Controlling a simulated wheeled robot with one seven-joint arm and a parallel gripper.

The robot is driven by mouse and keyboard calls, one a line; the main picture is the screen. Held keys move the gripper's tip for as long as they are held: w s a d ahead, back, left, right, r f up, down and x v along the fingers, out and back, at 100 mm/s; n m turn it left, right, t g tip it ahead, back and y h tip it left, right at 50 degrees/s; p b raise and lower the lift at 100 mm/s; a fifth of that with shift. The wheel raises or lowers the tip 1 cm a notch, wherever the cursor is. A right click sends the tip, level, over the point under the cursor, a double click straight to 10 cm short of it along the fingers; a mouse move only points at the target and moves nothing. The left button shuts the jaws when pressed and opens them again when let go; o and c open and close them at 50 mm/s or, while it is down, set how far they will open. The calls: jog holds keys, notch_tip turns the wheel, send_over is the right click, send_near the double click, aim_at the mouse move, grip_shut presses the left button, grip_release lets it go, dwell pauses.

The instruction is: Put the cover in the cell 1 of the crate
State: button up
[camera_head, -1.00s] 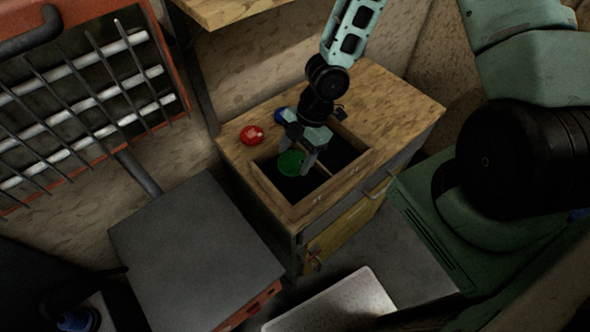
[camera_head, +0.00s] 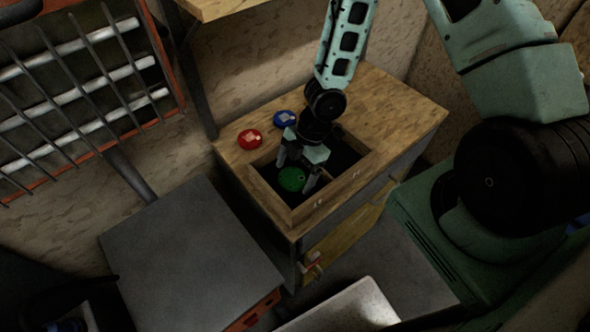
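A green cover (camera_head: 291,179) lies inside the dark opening of the wooden crate (camera_head: 262,190), on its left side. My gripper (camera_head: 297,171) points down into the opening above the green cover. Its two fingers are spread wide, one at the upper left and one at the lower right of the cover. The cover appears lower than the fingertips and apart from them. The crate's cell floor is in deep shadow, and my gripper hides most of the wall between the cells.
A red cover (camera_head: 250,139) and a blue cover (camera_head: 285,119) lie on the wooden top behind the opening. A grey flat-topped block (camera_head: 190,262) stands at left. An orange-framed rack (camera_head: 85,90) is at upper left. The wooden top's right side is clear.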

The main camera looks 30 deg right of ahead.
jog(key=shift+r, duration=0.1)
jog(key=d+r+m+h+p, duration=0.2)
jog(key=r+p, duration=0.2)
jog(key=r, duration=0.5)
jog(key=d+r+m+h+p, duration=0.15)
jog(key=r+p, duration=0.25)
jog(key=r, duration=0.5)
jog(key=s+a+r+m, duration=0.4)
jog(key=s+r, duration=0.3)
jog(key=r, duration=0.2)
jog(key=s+a+r+m, duration=0.5)
jog(key=s+a+r, duration=0.2)
jog(key=s+r, duration=0.1)
jog(key=shift+s+r+t, duration=0.15)
jog(key=shift+r+t, duration=0.25)
jog(key=shift+r, duration=0.2)
notch_tip(320, 180, down, 14)
jog(key=b, duration=1.3)
jog(key=shift+r, duration=0.25)
jog(key=shift+d+h, duration=0.1)
jog(key=shift+h, duration=0.15)
